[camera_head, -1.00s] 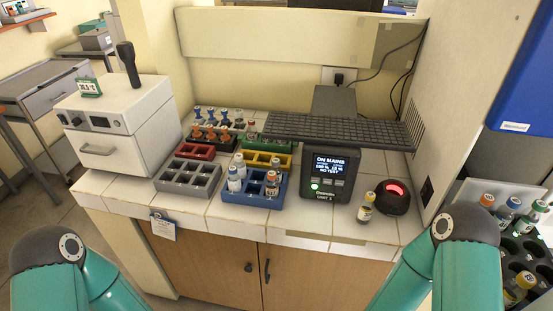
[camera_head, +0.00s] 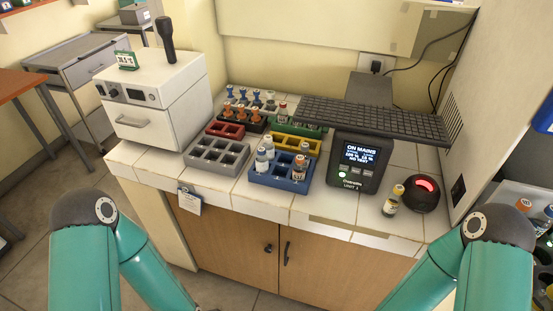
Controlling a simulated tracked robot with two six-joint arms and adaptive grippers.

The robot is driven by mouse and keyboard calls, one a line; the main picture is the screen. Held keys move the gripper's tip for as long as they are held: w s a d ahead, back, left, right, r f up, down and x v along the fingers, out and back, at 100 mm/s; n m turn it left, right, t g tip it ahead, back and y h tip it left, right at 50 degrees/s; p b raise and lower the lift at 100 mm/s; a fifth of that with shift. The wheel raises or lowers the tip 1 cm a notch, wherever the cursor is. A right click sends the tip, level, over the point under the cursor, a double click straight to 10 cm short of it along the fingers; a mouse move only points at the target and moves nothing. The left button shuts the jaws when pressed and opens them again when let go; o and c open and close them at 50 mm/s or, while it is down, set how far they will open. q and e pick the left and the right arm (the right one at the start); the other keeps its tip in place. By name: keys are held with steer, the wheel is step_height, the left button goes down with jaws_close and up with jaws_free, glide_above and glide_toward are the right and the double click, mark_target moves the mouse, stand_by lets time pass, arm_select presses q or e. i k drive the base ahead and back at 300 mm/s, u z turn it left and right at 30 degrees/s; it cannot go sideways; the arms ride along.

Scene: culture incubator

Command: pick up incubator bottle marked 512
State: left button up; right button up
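No marking on any bottle is readable as 512. A white box with a display and drawer handle (camera_head: 155,100), perhaps the incubator, stands closed on the left of the counter. A blue rack (camera_head: 281,180) holds white-capped bottles (camera_head: 264,157) and an orange-capped bottle (camera_head: 300,166). A yellow-capped bottle (camera_head: 393,200) stands upright on the tiles beside a red-lit black device. Orange-capped and blue-capped bottles stand in racks further back. My teal arms show at the lower left and lower right; both grippers are out of view.
Grey (camera_head: 217,152), red (camera_head: 226,130) and yellow (camera_head: 298,143) racks sit mid-counter. A monitor unit (camera_head: 357,163) stands under a black keyboard-like panel (camera_head: 374,119). The red-lit device (camera_head: 421,194) is near the right wall. More bottles stand at the right edge. A tag hangs off the front edge.

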mark_target(262, 160)
steer(key=z, duration=1.45)
steer(key=i, duration=0.1)
steer(key=u, duration=3.1)
steer(key=i, duration=0.9)
steer(key=z, duration=1.3)
